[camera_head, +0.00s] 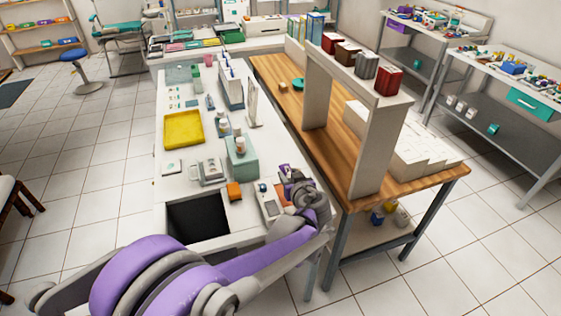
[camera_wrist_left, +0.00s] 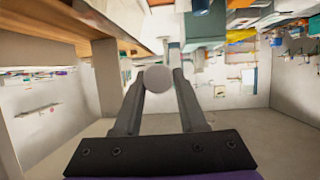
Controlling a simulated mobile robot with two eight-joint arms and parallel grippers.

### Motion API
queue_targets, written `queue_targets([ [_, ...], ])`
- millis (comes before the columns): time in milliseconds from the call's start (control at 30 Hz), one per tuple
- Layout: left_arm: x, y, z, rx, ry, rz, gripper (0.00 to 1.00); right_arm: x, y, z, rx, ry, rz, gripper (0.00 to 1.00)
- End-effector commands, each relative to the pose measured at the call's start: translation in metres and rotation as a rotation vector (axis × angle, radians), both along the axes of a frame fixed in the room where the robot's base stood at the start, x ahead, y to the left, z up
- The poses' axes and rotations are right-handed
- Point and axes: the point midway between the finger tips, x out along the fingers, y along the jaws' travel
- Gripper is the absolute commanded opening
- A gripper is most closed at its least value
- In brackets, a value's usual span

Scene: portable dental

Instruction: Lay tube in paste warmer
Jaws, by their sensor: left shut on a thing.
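My left arm reaches from the lower left across the front of the white counter. My left gripper (camera_head: 287,174) is at the counter's right edge, small and partly hidden by its own wrist. In the left wrist view the gripper (camera_wrist_left: 158,82) is shut on a round grey thing (camera_wrist_left: 158,78), seen end-on between the fingertips; it may be the tube. A white device (camera_head: 269,203) stands on the counter just left of the gripper. A grey-white device (camera_head: 209,171) stands further left. I cannot tell which is the paste warmer. My right gripper is not in view.
An orange block (camera_head: 234,191) lies between the devices. A green box (camera_head: 241,158) with a bottle on it and a yellow tray (camera_head: 183,129) stand further back. A dark opening (camera_head: 198,216) is at the counter's front. A wooden table (camera_head: 334,130) with a shelf is at right.

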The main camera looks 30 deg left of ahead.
Motion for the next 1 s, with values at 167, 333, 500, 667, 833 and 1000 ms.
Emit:
queue_targets([
  [167, -0.002, 0.009, 0.006, 0.003, -0.004, 0.037, 0.0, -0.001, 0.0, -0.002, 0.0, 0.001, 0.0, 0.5],
  [333, -0.002, 0.01, 0.001, 0.003, -0.004, 0.041, 0.0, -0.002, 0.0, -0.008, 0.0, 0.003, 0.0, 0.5],
  [500, -0.002, 0.01, -0.014, 0.003, -0.004, 0.04, 0.0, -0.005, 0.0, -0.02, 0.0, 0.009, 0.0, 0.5],
  [667, -0.002, 0.01, -0.032, 0.004, -0.003, 0.039, 0.0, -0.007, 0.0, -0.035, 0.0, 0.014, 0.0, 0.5],
  [833, -0.002, 0.009, -0.053, 0.004, -0.003, 0.039, 0.0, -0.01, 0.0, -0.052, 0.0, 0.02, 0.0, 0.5],
  [1000, -0.002, 0.009, -0.073, 0.003, -0.004, 0.038, 0.0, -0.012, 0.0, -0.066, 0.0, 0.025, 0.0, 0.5],
])
